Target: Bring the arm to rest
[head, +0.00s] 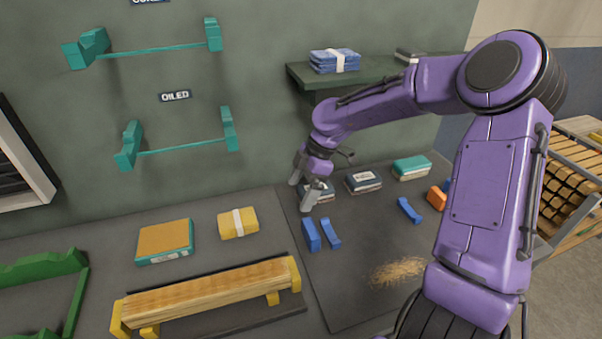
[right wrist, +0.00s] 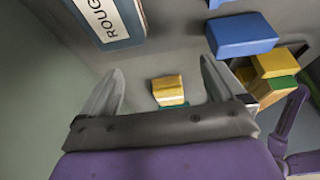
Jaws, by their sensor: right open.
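My right arm, purple, comes in from the right in the head view and bends down over the bench. Its gripper (head: 301,194) is above the dark mat, close to the dark labelled sanding block at the back and up-left of two blue blocks. In the right wrist view the gripper (right wrist: 157,86) has its fingers spread, with nothing between them. A yellow folded cloth (right wrist: 168,90) shows beyond the fingers. My left gripper is not in view.
On the dark mat (head: 345,300) are blue blocks (head: 311,235), labelled blocks (head: 363,181) and sawdust (head: 400,271). A wooden piece (head: 215,290) lies in yellow supports at front left. A shelf (head: 375,71) with blue cloths (head: 334,61) overhangs the back.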

